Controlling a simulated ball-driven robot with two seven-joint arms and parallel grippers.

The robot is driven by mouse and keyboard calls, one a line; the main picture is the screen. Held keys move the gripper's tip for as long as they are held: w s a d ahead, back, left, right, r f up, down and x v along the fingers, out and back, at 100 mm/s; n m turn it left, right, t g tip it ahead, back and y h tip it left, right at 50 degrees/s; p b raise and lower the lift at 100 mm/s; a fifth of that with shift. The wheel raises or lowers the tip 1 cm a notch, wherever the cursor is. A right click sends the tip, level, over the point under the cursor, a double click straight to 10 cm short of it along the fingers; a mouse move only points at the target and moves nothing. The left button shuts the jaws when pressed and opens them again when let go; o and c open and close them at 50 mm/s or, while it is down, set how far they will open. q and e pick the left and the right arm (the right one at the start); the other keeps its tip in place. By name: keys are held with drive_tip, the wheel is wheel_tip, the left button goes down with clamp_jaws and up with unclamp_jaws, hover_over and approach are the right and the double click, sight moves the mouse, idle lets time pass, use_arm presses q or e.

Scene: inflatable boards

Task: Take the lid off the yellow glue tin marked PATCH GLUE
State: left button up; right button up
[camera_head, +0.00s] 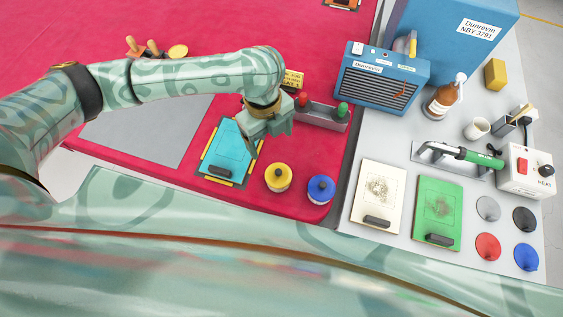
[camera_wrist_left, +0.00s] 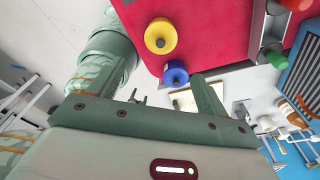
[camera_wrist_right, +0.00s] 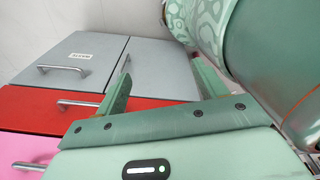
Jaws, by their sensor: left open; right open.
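The yellow tin (camera_head: 278,179) stands on the red board, its yellow lid with a dark knob in place. I cannot read its marking. It also shows in the left wrist view (camera_wrist_left: 160,36) at the top. A similar blue tin (camera_head: 320,189) stands just to its right, and also shows in the left wrist view (camera_wrist_left: 175,74). My left gripper (camera_head: 268,141) is open and empty, behind and above the yellow tin, apart from it. My right gripper (camera_wrist_right: 162,88) is open and empty in the right wrist view, facing cabinet fronts, and is outside the head view.
A cyan patch board (camera_head: 232,147) lies left of the yellow tin. A grey tray (camera_head: 318,119) with red- and green-topped items lies behind the tins. The grey table at right holds a white board (camera_head: 378,194), a green board (camera_head: 438,208) and a blue heater box (camera_head: 383,78).

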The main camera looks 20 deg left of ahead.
use_arm(q)
drive_tip(key=f+b, duration=0.1)
drive_tip(key=f, duration=0.5)
drive_tip(key=s+d+f+b, duration=0.1)
drive_tip(key=f, duration=0.2)
drive_tip(key=shift+f+b, duration=0.3)
drive_tip(key=shift+f, duration=0.35)
drive_tip(key=f, duration=0.1)
drive_tip(key=f+b, duration=0.1)
drive_tip(key=f, duration=0.1)
drive_tip(key=f+b, duration=0.1)
drive_tip(key=shift+d+f, duration=0.25)
drive_tip(key=shift+d, duration=0.15)
drive_tip(key=shift+c, duration=1)
drive_tip(key=shift+s, duration=0.1)
drive_tip(key=c, duration=0.9)
drive_tip(key=shift+c, duration=0.6)
use_arm(e)
drive_tip(key=s+f, duration=0.2)
drive_tip(key=f, duration=0.1)
drive_tip(key=s+f, duration=0.1)
drive_tip(key=f, duration=0.1)
use_arm(q)
drive_tip(key=shift+s, duration=0.1)
use_arm(e)
drive_tip(key=shift+w, duration=0.1)
